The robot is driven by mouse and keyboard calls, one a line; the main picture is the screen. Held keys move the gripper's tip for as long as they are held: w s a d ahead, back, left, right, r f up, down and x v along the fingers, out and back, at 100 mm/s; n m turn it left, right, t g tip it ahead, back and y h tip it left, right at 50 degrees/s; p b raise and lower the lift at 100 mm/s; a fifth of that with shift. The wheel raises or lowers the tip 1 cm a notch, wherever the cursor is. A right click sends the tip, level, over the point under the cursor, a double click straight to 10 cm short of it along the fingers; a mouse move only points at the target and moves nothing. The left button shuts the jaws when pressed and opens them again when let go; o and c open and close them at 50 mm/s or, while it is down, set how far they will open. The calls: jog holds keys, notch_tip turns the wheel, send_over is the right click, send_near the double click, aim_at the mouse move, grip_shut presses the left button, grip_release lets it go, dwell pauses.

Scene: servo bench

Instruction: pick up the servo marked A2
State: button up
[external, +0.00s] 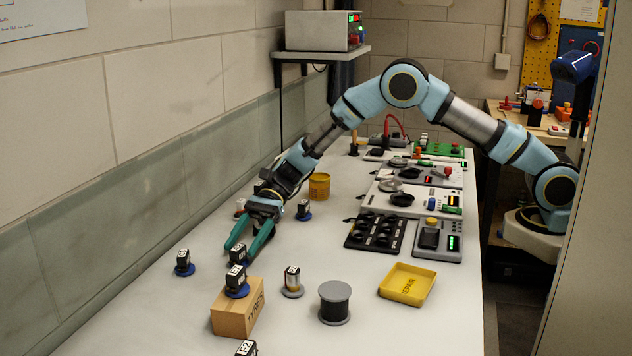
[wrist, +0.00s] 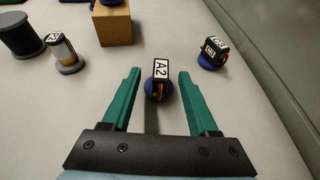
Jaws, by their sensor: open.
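The servo marked A2 (wrist: 161,69) is a small black block with a white label on a round blue base. In the wrist view it stands upright between the tips of my two green fingers, with a gap on each side. My gripper (wrist: 158,78) is open and empty. In the external view my gripper (external: 241,249) reaches low over the left of the bench, and the servo (external: 238,253) shows at its fingertips, its label too small to read there.
A similar servo (wrist: 211,51) on a blue base stands to the right. A cardboard box (external: 237,315) bears another servo (external: 236,277). A servo on a grey base (external: 292,277), a black spool (external: 334,301) and a yellow tray (external: 408,284) stand nearby. The wall borders the bench's left side.

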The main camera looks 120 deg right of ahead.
aim_at(233, 260)
jog(key=p+x, duration=0.2)
jog(key=x, duration=0.3)
jog(key=shift+w+a+f, duration=0.15)
jog(key=shift+w+f, duration=0.1)
grip_shut()
dwell(0.4)
